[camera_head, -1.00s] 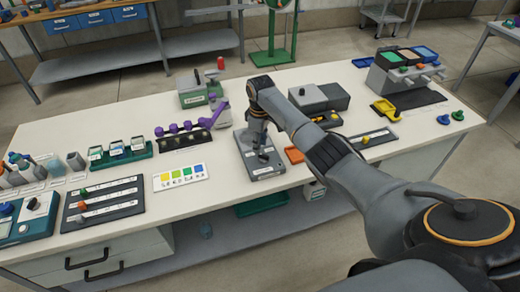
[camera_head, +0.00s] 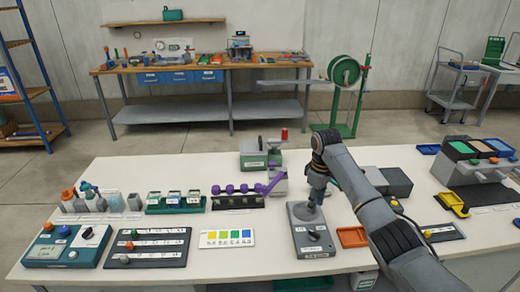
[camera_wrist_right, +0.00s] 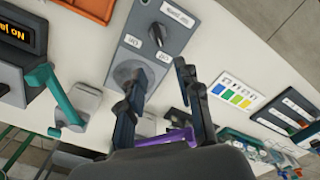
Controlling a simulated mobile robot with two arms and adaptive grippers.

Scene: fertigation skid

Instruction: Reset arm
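My right arm reaches in from the lower right in the head view, and its gripper (camera_head: 316,196) points down over a grey panel box (camera_head: 314,238) on the white bench. In the right wrist view the gripper (camera_wrist_right: 165,85) has its two dark fingers spread apart with nothing between them. Whether the fingers touch the box cannot be told. My left gripper is not in view.
On the white bench (camera_head: 270,268) stand a purple-handled rack (camera_head: 238,201), a colour card (camera_head: 227,239), an orange tray (camera_head: 352,237), a dark grey box (camera_head: 395,182) and a teal meter (camera_head: 66,246). Behind it, a green reel stand (camera_head: 345,72) is on the open floor.

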